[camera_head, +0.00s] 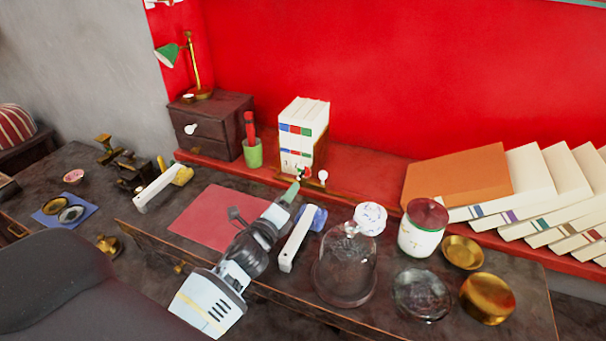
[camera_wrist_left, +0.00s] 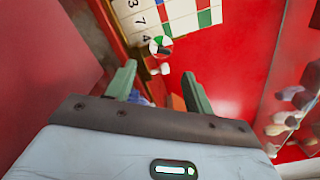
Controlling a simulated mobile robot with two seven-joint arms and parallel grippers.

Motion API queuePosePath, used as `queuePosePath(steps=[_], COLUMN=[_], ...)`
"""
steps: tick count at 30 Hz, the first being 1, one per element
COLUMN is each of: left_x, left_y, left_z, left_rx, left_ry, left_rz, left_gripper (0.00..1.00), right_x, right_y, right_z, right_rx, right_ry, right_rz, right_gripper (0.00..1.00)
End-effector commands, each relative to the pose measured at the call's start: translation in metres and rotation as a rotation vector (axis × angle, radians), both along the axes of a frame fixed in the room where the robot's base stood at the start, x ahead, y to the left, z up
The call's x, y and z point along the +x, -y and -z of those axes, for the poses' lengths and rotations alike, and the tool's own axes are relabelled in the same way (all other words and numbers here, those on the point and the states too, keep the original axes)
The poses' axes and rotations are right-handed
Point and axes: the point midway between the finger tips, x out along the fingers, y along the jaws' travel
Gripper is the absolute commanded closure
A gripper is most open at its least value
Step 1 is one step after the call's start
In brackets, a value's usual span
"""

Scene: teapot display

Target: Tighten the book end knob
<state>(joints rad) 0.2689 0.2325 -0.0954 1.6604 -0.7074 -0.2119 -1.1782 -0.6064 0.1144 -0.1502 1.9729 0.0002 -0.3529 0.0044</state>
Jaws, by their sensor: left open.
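The book end (camera_head: 312,186) holds upright white books (camera_head: 303,128) with red, blue and green bands on the red ledge. A small white round knob (camera_head: 322,176) shows at its front right. In the left wrist view, a round red, white and green knob (camera_wrist_left: 160,45) lies beyond the fingertips, near the lower edge of the books (camera_wrist_left: 170,18); a smaller pale ball (camera_wrist_left: 165,69) is beside it. My left gripper (camera_head: 292,189) is just in front of the book end. Its fingers (camera_wrist_left: 160,88) are apart with nothing between them. I do not see my right gripper.
A glass dome (camera_head: 346,268), a red-lidded jar (camera_head: 423,228) and brass dishes (camera_head: 487,298) stand to the right of my arm. A green cup (camera_head: 252,153) and a small drawer chest (camera_head: 212,124) stand left of the books. A red mat (camera_head: 205,218) lies on the desk.

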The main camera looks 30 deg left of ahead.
Motion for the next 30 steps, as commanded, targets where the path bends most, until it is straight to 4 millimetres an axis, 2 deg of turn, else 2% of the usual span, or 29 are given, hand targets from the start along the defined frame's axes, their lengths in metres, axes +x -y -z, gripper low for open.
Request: queuePosePath(steps=[7, 21, 30], left_x=[0.010, 0.069, 0.078], left_y=[-0.001, -0.004, -0.004], left_z=[0.000, 0.001, 0.001], left_rx=[0.000, 0.000, 0.000], left_ry=[0.001, -0.001, -0.001], left_rz=[-0.001, -0.001, 0.000], left_gripper=[0.47, 0.47, 0.47], right_x=[-0.013, -0.010, -0.010], right_y=[0.001, 0.003, 0.000], right_z=[0.007, 0.008, 0.008], right_rx=[-0.005, -0.008, -0.002], right_ry=[-0.028, -0.023, -0.024], right_rz=[-0.004, -0.009, -0.002], right_gripper=[0.64, 0.64, 0.64])
